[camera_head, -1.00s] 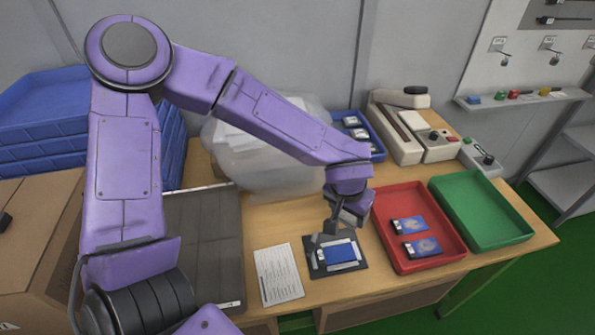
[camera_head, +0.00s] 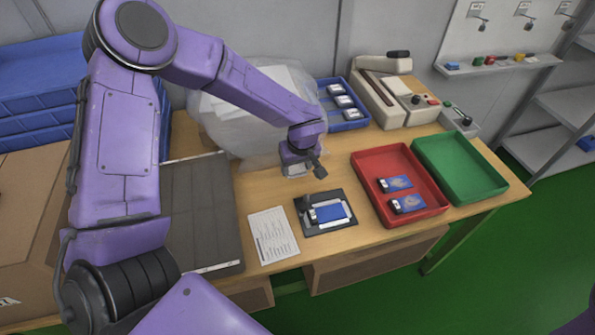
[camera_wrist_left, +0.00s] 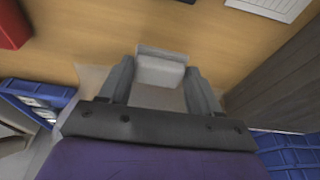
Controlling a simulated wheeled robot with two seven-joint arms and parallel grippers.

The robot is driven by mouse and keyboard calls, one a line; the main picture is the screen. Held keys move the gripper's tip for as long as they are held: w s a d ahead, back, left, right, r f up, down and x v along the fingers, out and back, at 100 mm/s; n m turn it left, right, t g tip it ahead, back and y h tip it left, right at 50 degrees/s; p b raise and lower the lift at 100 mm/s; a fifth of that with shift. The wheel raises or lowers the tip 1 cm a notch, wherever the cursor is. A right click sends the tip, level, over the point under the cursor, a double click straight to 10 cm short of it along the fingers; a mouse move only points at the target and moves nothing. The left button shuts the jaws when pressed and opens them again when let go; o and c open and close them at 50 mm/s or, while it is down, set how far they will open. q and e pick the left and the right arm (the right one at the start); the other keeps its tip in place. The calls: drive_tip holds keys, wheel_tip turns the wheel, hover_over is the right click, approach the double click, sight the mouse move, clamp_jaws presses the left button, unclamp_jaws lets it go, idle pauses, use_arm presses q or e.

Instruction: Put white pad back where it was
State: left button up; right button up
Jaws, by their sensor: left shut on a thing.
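My left gripper (camera_head: 300,164) is shut on a white pad (camera_wrist_left: 160,70), a pale block held between the two grey fingers in the left wrist view. In the head view the pad (camera_head: 295,171) shows as a light patch under the gripper, above the wooden table behind the dark mat (camera_head: 340,228). I cannot tell whether it touches the table. A blue and white device (camera_head: 331,212) lies on the mat, apart from the gripper. My right gripper is out of view.
A clear plastic bag (camera_head: 225,125) with white contents stands just left of my gripper. A paper sheet (camera_head: 268,238) lies left of the mat. A red tray (camera_head: 424,206) with two devices, a green tray (camera_head: 480,187) and a blue tray (camera_head: 349,123) stand around.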

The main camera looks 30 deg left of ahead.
sight(297, 172)
use_arm(q)
drive_tip(key=shift+w+x, duration=0.15)
drive_tip(key=shift+x, duration=1.1)
drive_tip(key=shift+w+x, duration=0.2)
drive_tip(key=shift+x, duration=1.1)
drive_tip(key=shift+d+f, duration=0.1)
drive_tip(key=shift+d, duration=0.1)
drive_tip(key=o, duration=1.1)
drive_tip(key=v, duration=1.2)
drive_tip(key=shift+s, duration=0.1)
